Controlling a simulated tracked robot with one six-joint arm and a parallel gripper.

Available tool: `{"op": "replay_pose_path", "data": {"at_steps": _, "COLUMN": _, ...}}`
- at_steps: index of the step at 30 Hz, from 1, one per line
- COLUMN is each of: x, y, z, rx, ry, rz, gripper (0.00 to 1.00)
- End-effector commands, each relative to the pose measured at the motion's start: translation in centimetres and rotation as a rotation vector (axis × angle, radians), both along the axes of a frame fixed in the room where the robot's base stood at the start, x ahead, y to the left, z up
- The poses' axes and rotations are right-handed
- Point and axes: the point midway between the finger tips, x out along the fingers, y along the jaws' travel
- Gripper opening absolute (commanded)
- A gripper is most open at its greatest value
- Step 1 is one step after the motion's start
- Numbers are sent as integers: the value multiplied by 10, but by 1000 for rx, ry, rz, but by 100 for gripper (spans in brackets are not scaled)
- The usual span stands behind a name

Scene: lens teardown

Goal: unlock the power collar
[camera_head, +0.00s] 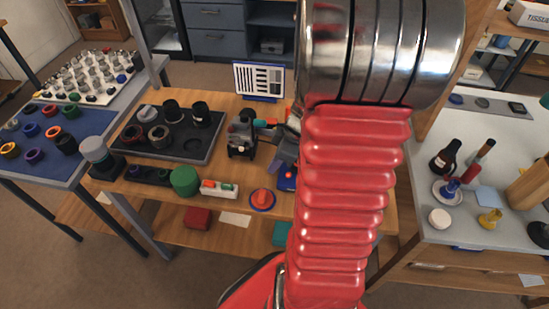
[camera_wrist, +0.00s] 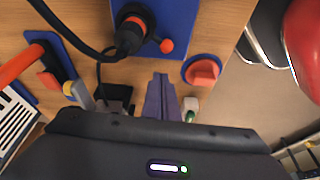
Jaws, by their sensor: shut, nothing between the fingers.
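The power collar (camera_wrist: 130,36) is a black ring around a black plug on a blue plate (camera_wrist: 178,22), with a thick black cable running off to the left. A small red-orange knob (camera_wrist: 167,46) on a short stem stands beside it. In the head view the blue plate (camera_head: 287,180) is mostly behind my red arm, and I cannot make out the collar there. My gripper (camera_wrist: 159,77) is shut and empty in the wrist view. Its fingertips appear below and right of the collar, apart from it.
A red button on a blue disc (camera_head: 262,199) stands close by. A black device (camera_head: 241,138) stands behind, near a striped chart (camera_head: 258,80). A dark tray (camera_head: 183,148) holding round parts and a green cylinder (camera_head: 185,181) are to the left. Bare wood shows between them.

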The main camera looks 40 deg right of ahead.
Motion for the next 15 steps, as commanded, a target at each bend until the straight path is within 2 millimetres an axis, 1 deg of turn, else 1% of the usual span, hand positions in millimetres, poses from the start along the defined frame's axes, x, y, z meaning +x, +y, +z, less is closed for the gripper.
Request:
{"op": "replay_pose_path", "data": {"at_steps": 3, "x": -11, "y": -7, "z": -2, "rx": 1, "ry": 1, "rz": -3, "gripper": 0}}
{"op": "replay_pose_path", "data": {"at_steps": 7, "x": -19, "y": -13, "z": -4, "rx": 1, "ry": 1, "rz": -3, "gripper": 0}}
{"op": "replay_pose_path", "data": {"at_steps": 15, "x": -24, "y": -16, "z": -5, "rx": 0, "ry": 0, "rz": -1, "gripper": 0}}
